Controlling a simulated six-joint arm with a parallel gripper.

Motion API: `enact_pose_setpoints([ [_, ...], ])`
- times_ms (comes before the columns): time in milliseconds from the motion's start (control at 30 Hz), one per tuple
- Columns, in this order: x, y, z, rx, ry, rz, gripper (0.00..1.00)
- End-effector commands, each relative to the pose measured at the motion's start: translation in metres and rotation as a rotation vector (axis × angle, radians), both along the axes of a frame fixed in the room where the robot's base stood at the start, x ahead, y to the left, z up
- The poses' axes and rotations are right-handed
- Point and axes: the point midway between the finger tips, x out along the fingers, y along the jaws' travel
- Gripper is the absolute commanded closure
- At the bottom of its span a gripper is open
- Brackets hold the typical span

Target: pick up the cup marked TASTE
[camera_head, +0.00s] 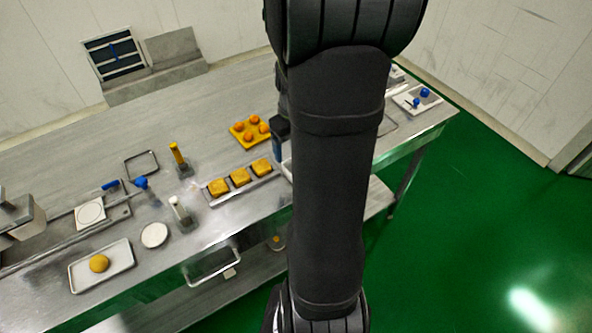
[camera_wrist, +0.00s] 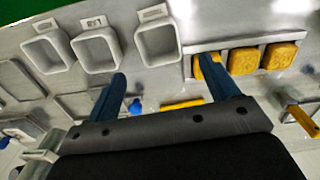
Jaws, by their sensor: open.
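In the wrist view, three pale square cups stand in a row on the steel table: a left cup (camera_wrist: 48,52), a middle cup (camera_wrist: 97,50) and a right cup (camera_wrist: 158,44). Each has a small label at its far side. The lettering is too small and blurred to read, so I cannot tell which is marked TASTE. My gripper (camera_wrist: 163,82) is open and empty, its two blue fingers spread wide.
A tray (camera_head: 213,203) of yellow square cakes is close to the right finger in the wrist view. A yellow plate (camera_head: 238,134) of orange balls is behind it in the head view. A white tray (camera_head: 82,281) holds one ball. Bare steel lies at the back left.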

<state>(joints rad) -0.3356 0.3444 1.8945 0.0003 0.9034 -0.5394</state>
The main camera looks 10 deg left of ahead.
Motion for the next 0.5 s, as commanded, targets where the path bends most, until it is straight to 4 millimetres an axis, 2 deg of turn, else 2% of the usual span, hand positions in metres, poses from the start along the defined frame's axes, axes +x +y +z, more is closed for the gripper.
enact_pose_setpoints([
  [100, -0.001, -0.001, -0.018, -0.001, 0.003, 0.0, 0.2],
  [367, -0.002, -0.002, -0.037, -0.001, 0.002, 0.0, 0.2],
  [500, -0.006, -0.007, -0.059, -0.002, 0.004, -0.001, 0.2],
])
